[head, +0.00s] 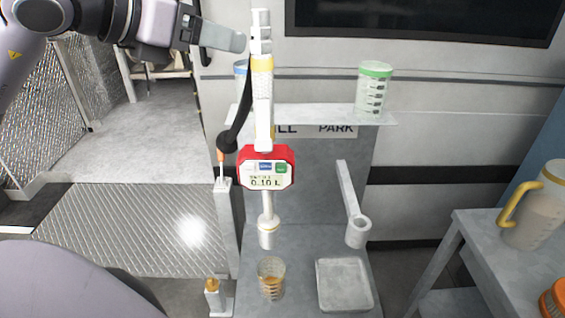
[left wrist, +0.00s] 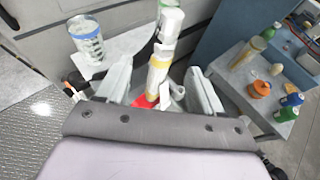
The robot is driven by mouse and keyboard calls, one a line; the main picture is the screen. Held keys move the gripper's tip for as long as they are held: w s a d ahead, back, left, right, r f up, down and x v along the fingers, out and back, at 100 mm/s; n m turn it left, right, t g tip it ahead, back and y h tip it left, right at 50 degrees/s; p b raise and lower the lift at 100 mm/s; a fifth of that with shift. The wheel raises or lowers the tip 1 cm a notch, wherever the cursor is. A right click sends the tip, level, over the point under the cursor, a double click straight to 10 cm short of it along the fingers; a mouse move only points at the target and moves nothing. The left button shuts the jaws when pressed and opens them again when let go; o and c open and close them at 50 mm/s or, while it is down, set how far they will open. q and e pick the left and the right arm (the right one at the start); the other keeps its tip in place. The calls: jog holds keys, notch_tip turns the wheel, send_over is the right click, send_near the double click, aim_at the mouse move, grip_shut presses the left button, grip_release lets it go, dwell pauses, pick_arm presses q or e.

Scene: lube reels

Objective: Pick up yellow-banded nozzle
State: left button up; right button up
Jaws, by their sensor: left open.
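The yellow-banded nozzle (head: 262,80) stands upright in the middle of the head view, white with a yellow band near its top. A red meter (head: 266,167) on it reads 0.10 L, and its spout (head: 267,228) points down. My left gripper (head: 240,38) is at the nozzle's upper part, coming from the left; one finger shows beside it. In the left wrist view, the gripper (left wrist: 160,72) is open, with the yellow band (left wrist: 157,75) between its spread fingers. I see a gap on each side, so no grip shows. My right gripper is out of view.
A clear beaker with amber liquid (head: 270,280) stands below the spout. An empty ring holder (head: 358,230) and a grey tray (head: 344,285) are to its right. A green-rimmed beaker (head: 374,90) stands on the shelf (head: 340,115). A black hose (head: 236,125) hangs left of the nozzle.

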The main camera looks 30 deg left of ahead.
aim_at(254, 49)
pick_arm(q)
jog(key=shift+p+x, duration=0.9)
jog(key=shift+x, duration=0.45)
jog(key=x, duration=0.1)
jog(key=p+x, duration=0.1)
jog(key=x, duration=0.1)
jog(key=shift+d+p, duration=0.3)
jog(key=shift+d, duration=0.05)
jog(key=shift+w+f, duration=0.4)
jog(key=shift+w, duration=0.05)
grip_shut()
jog(key=shift+r, duration=0.15)
